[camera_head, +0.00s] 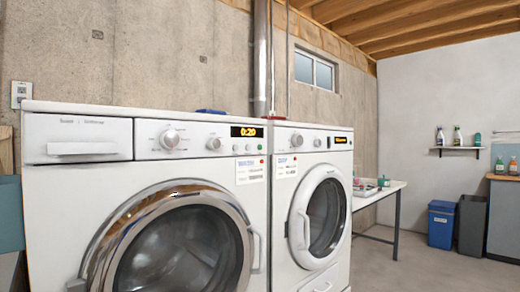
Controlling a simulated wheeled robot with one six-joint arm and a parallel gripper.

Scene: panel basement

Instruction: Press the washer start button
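The washer (60,200) is the large white front-loader at the left, with a detergent drawer (78,138) and a chrome-ringed round door (185,250) that looks closed. Its control panel (150,152) carries a large knob (170,139), a smaller knob (214,143) and a lit display (247,131) reading 0:20. A row of small round buttons (248,147) sits under the display. Labels on them are too small to read, so I cannot tell which is start. My gripper is not in view.
A second white front-loader (313,265) stands close at the washer's right. A white table (385,193) with small items is beyond it. A blue bin (441,225) and a dark bin (471,225) stand at the far right wall. Open floor (400,270) lies at right.

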